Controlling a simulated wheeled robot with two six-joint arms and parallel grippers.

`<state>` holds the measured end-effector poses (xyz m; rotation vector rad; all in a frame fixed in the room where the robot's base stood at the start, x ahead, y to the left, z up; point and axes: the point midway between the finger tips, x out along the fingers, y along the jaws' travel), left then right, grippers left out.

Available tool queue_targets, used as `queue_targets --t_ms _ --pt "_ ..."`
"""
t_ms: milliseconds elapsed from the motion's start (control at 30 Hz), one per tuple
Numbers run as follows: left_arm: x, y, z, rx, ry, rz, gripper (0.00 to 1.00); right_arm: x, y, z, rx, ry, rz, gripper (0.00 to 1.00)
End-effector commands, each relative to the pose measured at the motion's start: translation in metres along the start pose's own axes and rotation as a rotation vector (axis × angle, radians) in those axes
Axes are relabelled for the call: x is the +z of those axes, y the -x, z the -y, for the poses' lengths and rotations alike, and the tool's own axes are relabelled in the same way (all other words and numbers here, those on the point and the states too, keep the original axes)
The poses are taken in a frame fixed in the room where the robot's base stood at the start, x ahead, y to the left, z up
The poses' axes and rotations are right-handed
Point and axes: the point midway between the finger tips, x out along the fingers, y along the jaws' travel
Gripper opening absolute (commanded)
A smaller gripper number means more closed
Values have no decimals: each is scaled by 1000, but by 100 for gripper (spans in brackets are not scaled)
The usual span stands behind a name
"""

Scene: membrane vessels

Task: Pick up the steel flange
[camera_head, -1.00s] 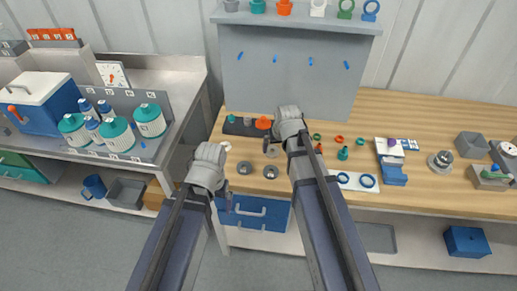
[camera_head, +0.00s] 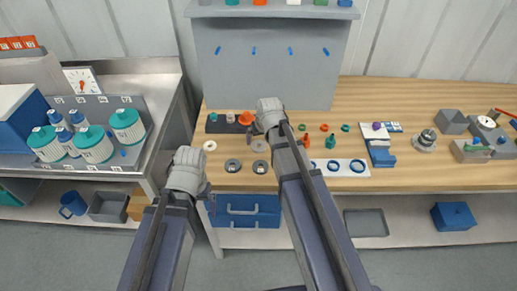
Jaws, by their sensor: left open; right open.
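Two dark grey ring-like discs, the left one (camera_head: 232,165) and the right one (camera_head: 260,167), lie flat near the bench's front edge. A lighter grey disc (camera_head: 259,146) lies just behind them. A silver round piece with a raised hub (camera_head: 424,141) stands further right on the bench. I cannot tell which of these is the steel flange. My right gripper (camera_head: 262,134) is open above the bench, close to the lighter disc and the orange knob-like part, partly hidden by its wrist. My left gripper (camera_head: 209,197) is open and empty, in front of the bench edge, left of the discs.
The wooden bench (camera_head: 345,98) has free room at the back right. Small coloured rings, a white strip with blue rings (camera_head: 336,168) and blue blocks (camera_head: 381,155) lie right of my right arm. An upright grey panel (camera_head: 270,65) stands behind. Bottles (camera_head: 93,145) stand on the left counter.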

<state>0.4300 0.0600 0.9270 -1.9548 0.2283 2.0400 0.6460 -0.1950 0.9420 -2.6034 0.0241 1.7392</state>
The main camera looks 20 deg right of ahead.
Motion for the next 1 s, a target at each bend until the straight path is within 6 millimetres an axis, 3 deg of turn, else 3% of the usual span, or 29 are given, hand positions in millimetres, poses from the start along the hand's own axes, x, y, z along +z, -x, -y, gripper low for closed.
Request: queue_targets --t_ms 500,767,1000 --pt "-3 -49 -5 0 0 0 100 5 -51 2 0 0 0 100" --pt "-3 -48 -5 0 0 0 100 4 -51 2 0 0 0 100" --pt "-3 -48 -5 0 0 0 100 4 -51 2 0 0 0 76"
